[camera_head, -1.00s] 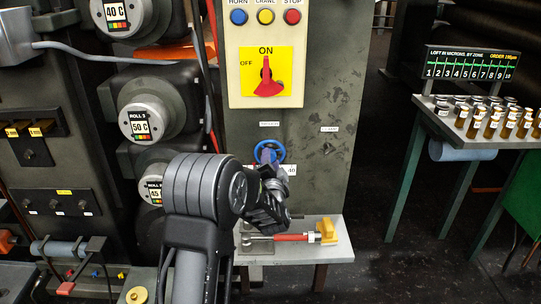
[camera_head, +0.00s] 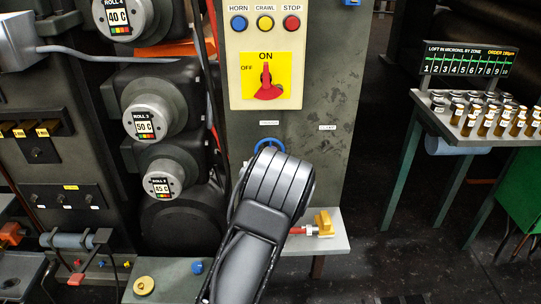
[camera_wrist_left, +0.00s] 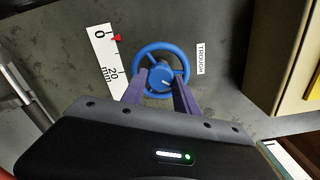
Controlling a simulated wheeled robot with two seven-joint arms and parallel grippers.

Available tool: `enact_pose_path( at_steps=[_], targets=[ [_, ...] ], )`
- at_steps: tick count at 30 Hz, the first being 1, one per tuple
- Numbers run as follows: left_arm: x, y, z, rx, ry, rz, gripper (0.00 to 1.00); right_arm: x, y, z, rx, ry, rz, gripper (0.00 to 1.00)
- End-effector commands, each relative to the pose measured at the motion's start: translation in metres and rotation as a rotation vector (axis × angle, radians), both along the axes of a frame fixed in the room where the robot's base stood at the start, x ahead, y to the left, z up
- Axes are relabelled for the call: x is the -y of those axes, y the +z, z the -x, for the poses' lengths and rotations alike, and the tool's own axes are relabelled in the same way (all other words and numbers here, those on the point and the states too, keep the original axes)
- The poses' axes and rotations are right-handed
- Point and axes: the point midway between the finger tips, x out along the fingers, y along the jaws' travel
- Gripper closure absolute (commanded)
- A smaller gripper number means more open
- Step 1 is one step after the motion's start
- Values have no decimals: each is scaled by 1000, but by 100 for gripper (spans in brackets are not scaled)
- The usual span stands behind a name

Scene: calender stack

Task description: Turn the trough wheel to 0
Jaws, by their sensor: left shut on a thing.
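The blue trough wheel (camera_wrist_left: 141,52) is in the left wrist view, beside a label reading TROUGH (camera_wrist_left: 201,59). Its top rim also shows in the head view (camera_head: 268,143), above my arm. A white scale (camera_wrist_left: 104,57) marked 0 and 20 mm lies left of the wheel, with a red pointer (camera_wrist_left: 117,38) close to the 0 end. My left gripper (camera_wrist_left: 160,82) is shut on the wheel, its purple fingers at the lower part of the wheel around the hub. In the head view my arm hides the gripper. My right gripper is not in view.
Above the wheel is a panel with HORN, CRAWL and STOP buttons and a red rotary switch (camera_head: 268,83). A bench (camera_head: 334,239) below holds a yellow-ended red tool (camera_head: 322,222), partly hidden by my arm. A rack of jars (camera_head: 490,118) stands at right.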

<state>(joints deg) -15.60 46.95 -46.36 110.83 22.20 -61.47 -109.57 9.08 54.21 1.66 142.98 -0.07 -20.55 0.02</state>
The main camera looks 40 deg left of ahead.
Motion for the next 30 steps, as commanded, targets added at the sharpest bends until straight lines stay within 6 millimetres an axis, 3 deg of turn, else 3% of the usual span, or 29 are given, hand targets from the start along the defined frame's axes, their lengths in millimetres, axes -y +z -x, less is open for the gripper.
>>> enact_pose_path(
  at_steps=[12,30],
  targets=[
    [1,1,-1,-239,-3,-318,100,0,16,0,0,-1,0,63],
    [0,-1,0,-522,-1,-693,100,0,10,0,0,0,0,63]
  ],
)
